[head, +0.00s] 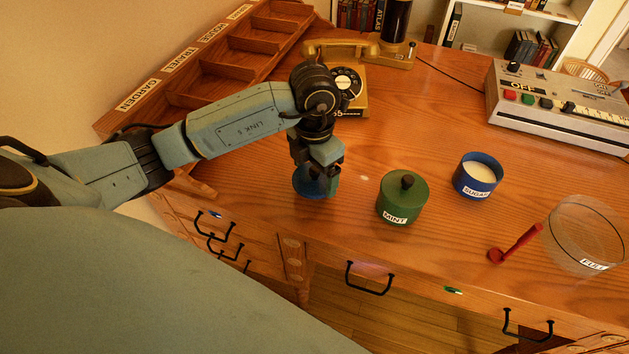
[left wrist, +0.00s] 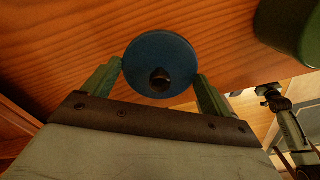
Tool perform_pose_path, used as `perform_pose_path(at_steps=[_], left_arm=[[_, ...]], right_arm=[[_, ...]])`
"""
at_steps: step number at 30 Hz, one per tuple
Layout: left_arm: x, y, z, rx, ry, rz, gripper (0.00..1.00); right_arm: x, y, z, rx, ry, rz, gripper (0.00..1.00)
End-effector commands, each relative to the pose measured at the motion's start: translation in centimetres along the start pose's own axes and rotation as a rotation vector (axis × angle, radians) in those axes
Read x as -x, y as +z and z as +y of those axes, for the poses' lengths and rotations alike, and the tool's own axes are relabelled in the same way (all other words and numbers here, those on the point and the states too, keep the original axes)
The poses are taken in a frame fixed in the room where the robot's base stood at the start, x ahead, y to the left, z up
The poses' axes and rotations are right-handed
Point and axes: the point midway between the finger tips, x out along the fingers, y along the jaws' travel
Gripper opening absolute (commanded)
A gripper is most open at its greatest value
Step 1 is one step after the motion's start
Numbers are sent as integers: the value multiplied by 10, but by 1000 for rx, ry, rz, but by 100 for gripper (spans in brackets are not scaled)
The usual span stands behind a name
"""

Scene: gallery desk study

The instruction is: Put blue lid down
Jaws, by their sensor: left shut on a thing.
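The blue lid (head: 303,186) is a round disc at the desk's front left, partly hidden by my left gripper (head: 327,180). In the left wrist view the lid (left wrist: 150,52) lies between the two green fingers of my left gripper (left wrist: 159,72), which touch opposite sides of its rim. Its dark knob faces the camera. The lid is low over the desk top; I cannot tell whether it touches the wood. The blue sugar pot (head: 478,183) stands open at the right, its white contents showing. Part of my right arm seems to show in the left wrist view, too small to read.
The green mint pot (head: 400,205), with its lid on, stands just right of my left gripper. A red scoop-like tool (head: 515,243) and a glass bowl (head: 588,235) lie further right. A telephone (head: 352,85) and a compartment tray (head: 205,90) stand behind. Bare wood lies between the pots.

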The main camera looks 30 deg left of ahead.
Motion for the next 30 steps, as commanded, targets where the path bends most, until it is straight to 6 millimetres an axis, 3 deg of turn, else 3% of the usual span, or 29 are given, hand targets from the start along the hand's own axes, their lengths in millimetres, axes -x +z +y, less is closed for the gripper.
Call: perform_pose_path(at_steps=[6, 20, 21, 24, 30], left_arm=[[-30, -1, 0, -1, -1, 3, 63], [-34, 0, 0, -1, 0, 1, 63], [-34, 0, 0, -1, 0, 1, 87], [-34, 0, 0, -1, 0, 1, 100], [-34, 0, 0, -1, 0, 1, 100]], right_arm=[[1, -16, 1, -8, 2, 10, 36], [2, -23, 0, -10, 1, 14, 36], [3, -25, 0, -10, 1, 15, 36], [3, -24, 0, -11, 1, 14, 36], [3, -24, 0, -11, 1, 13, 36]])
